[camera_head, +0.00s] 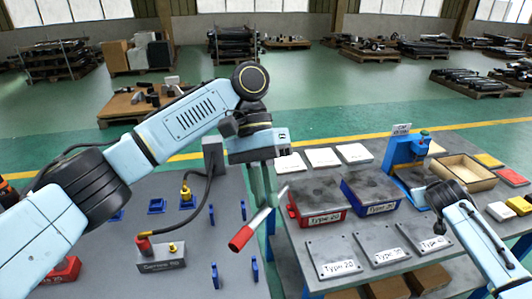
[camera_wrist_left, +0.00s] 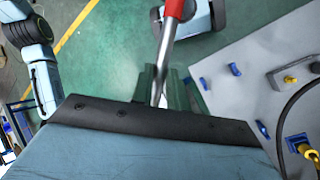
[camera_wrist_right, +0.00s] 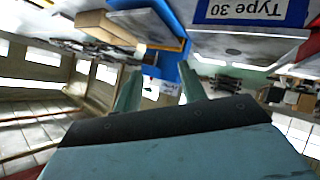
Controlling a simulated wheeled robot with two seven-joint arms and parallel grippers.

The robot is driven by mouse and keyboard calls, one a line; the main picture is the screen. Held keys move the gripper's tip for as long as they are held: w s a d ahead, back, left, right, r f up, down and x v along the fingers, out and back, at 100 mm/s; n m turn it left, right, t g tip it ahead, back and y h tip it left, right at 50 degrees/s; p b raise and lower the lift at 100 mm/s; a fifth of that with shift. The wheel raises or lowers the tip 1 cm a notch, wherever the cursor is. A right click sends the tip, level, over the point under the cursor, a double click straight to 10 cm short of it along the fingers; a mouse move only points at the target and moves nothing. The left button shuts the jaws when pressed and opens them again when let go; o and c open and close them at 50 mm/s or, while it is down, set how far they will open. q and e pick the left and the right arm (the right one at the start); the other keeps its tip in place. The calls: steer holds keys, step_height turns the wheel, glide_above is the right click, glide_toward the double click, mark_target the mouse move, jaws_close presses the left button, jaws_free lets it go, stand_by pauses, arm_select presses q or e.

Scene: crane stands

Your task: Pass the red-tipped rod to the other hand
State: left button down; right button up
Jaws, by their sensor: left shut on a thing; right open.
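The red-tipped rod (camera_head: 241,237) is a silver shaft with a red end, hanging tilted in the gap between the two tables. My left gripper (camera_head: 264,200) is shut on its silver shaft, with the red end pointing down and toward the lower left in the head view. The left wrist view shows the rod (camera_wrist_left: 166,45) between the green fingers (camera_wrist_left: 160,90). In the right wrist view my right gripper (camera_wrist_right: 160,88) is open and empty. In the head view, the right arm is over the right table, well apart from the rod, and its fingers cannot be made out.
The left grey table (camera_head: 110,250) carries blue holders, a cable and a Series 70 block (camera_head: 160,257). The right table holds a red Type 20 bin (camera_head: 318,218), a blue bin (camera_head: 372,208), labelled plates, a blue press (camera_head: 405,160) and a wooden tray (camera_head: 462,168).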

steer(key=w+a+r+m+t+y, duration=0.2)
steer(key=a+r+y, duration=0.7)
steer(key=a+r, duration=1.95)
steer(key=s+a+r+g+y, duration=0.2)
steer(key=s+a+r, duration=0.3)
steer(key=a, duration=0.2)
steer(key=s+a+r+g+y, duration=0.2)
steer(key=s+a+r, duration=0.2)
steer(key=s+a, duration=0.3)
steer(key=s+a+r+n+g+y, duration=0.1)
steer(key=s+a+r+g, duration=0.15)
steer(key=s+a, duration=0.35)
steer(key=m+g+h, duration=0.5)
steer(key=h, duration=0.3)
glide_above(256, 219)
steer(key=d, duration=0.2)
step_height(256, 219, down, 12)
steer(key=shift+m, duration=0.3)
steer(key=f, duration=0.3)
steer(key=a+f, duration=0.1)
steer(key=f, duration=0.3)
steer(key=a+f, duration=0.1)
steer(key=f, duration=0.3)
steer(key=shift+f, duration=0.2)
steer(key=shift+c, duration=0.3)
